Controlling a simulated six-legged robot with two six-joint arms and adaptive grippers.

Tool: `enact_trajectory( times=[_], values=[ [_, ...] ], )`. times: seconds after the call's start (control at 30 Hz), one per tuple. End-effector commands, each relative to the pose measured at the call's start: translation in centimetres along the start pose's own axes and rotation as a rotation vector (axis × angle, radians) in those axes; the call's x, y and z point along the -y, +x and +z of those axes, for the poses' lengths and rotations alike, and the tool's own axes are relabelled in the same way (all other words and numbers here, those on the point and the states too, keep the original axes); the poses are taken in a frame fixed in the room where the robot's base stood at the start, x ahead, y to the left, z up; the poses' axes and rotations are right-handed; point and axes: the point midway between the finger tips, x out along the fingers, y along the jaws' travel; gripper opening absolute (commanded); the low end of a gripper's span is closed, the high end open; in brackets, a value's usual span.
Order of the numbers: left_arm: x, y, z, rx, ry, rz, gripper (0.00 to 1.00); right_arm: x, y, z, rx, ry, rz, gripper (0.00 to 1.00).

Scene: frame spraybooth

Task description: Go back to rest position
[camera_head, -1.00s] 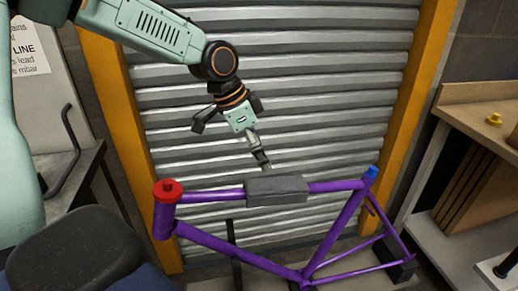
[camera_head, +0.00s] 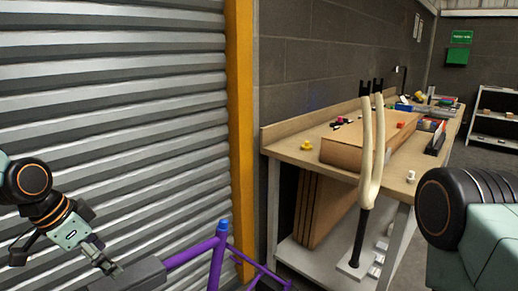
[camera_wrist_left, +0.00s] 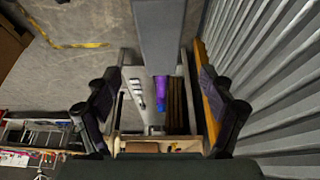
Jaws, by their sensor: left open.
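My left gripper (camera_head: 62,257) is at the lower left of the head view, with its dark fingers spread. In the left wrist view my left gripper (camera_wrist_left: 160,108) shows a wide gap between its two fingers and grips nothing. The purple bicycle frame (camera_head: 192,252) is partly cut off at the bottom of the head view, with a blue plug (camera_head: 223,227) on its upright tube. A dark grey block (camera_head: 128,276) on the top tube is just below the gripper. My right arm shows at the right edge; its gripper is out of view.
A grey roller shutter (camera_head: 120,110) with a yellow post (camera_head: 240,120) stands behind the frame. To the right is a wooden workbench (camera_head: 290,150) with a cardboard box (camera_head: 345,150) and small parts. A cream fork (camera_head: 368,150) stands upright on a stand before it.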

Motion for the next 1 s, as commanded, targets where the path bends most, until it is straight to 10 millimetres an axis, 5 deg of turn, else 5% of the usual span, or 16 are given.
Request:
enact_trajectory(
  times=[0.5,1.0],
  values=[
    [0.0,6.8,0.0,0.003,-0.001,0.000,0.82,0.0,0.0,0.0,0.000,0.000,0.000,0.00],
    [0.0,8.4,-0.1,0.000,0.000,-0.002,0.82,0.0,-0.1,0.0,0.000,0.000,0.000,0.00]
  ],
)
